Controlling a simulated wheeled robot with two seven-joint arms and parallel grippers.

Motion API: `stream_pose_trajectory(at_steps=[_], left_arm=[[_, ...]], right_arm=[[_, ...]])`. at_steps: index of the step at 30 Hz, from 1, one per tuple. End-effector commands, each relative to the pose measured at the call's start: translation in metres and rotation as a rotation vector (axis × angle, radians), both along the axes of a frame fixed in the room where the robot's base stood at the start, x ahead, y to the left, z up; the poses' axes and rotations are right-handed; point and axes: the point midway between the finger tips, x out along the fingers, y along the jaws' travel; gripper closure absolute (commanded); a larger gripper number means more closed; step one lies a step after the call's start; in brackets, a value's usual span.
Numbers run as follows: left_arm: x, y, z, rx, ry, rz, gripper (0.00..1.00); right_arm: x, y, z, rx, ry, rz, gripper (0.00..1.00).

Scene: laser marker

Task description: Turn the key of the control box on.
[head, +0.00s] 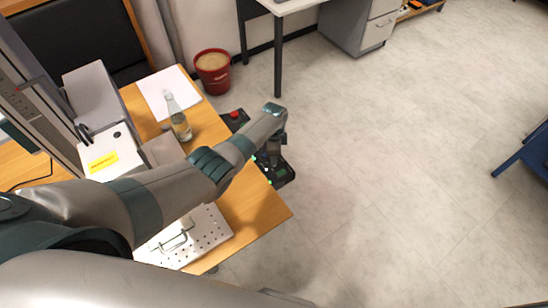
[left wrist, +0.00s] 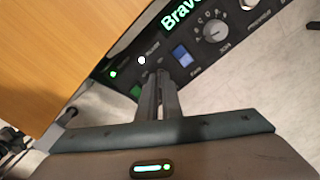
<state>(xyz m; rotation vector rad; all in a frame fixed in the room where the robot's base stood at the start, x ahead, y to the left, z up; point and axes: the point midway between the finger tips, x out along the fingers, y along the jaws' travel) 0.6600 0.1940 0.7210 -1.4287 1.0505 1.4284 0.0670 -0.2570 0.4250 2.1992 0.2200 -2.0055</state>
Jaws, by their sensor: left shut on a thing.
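The control box (head: 283,175) is a dark unit at the right edge of the wooden table, partly hidden by my left arm. In the left wrist view its black panel (left wrist: 205,62) shows a blue switch, a dial, a green light, a white light and green lettering. My left gripper (head: 276,158) points down at the panel. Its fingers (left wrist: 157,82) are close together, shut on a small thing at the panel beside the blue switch. The fingers hide this thing, apparently the key, so its turn angle cannot be seen. My right gripper is not in view.
A glass bottle (head: 179,122) and white paper (head: 168,92) are on the wooden table (head: 262,208). A red button (head: 235,115) is behind my left forearm. A perforated plate (head: 205,240) lies near the front.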

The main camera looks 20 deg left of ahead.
Motion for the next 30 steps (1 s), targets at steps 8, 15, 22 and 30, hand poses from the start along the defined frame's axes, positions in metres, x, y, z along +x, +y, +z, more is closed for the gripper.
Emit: stream_pose_trajectory(at_steps=[8,15,22,30], left_arm=[[-0.0005,0.0007,-0.0007,0.001,0.001,-0.15,1.0],[-0.0006,0.0008,-0.0005,0.002,0.002,-0.194,1.0],[-0.0006,0.0008,-0.0005,0.002,0.002,-0.197,1.0],[-0.0004,0.0006,-0.0003,0.001,0.001,-0.196,0.76]], right_arm=[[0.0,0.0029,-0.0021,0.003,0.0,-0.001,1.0],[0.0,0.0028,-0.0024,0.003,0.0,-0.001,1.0],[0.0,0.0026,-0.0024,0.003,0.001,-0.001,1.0],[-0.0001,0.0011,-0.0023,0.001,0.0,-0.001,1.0]])
